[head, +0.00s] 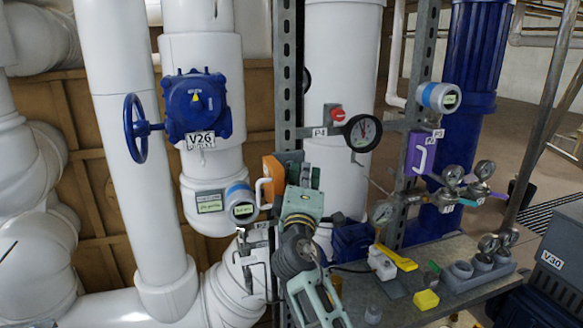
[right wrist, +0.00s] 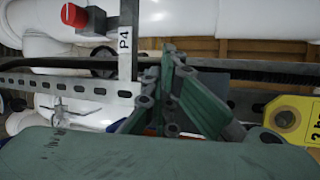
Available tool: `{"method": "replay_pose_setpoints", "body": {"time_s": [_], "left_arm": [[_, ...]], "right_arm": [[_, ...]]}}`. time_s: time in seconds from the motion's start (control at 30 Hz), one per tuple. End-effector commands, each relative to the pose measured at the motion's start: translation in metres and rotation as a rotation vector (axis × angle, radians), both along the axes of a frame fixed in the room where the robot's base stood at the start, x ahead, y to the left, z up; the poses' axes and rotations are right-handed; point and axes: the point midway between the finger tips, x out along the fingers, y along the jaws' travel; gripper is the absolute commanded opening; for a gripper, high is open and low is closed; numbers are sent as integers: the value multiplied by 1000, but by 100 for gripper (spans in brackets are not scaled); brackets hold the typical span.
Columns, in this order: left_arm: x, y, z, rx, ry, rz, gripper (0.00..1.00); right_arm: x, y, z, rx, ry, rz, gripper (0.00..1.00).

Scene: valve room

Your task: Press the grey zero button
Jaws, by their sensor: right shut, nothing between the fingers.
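I cannot make out a grey zero button in either view. Two round instruments with blue bands and small displays show in the head view: one at the lower left (head: 241,203) below the V26 valve, one at the upper right (head: 438,97). My right gripper (head: 300,172) is shut and empty, in front of the slotted metal post beside an orange box (head: 271,168) with a white handle. In the right wrist view its green fingers (right wrist: 172,52) come together near the P4 label, with nothing between them. My left gripper is not in view.
A purple box (head: 421,152) hangs further right. A grey shelf (head: 400,309) holds yellow-handled fittings and gauges. White pipes (head: 128,150) fill the left. A yellow tag (right wrist: 292,120) shows in the wrist view.

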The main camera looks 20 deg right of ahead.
Motion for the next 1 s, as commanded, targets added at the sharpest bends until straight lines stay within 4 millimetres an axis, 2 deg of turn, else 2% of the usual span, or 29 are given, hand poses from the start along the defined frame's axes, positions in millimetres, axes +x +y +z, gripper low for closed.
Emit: {"method": "replay_pose_setpoints", "body": {"time_s": [0.37,0.73,1.0], "left_arm": [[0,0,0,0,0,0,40],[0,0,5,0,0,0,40],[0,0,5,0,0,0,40]], "right_arm": [[0,2,1,0,-2,5,0],[-16,4,0,0,-1,5,0],[-18,4,-1,0,-1,3,0]]}}
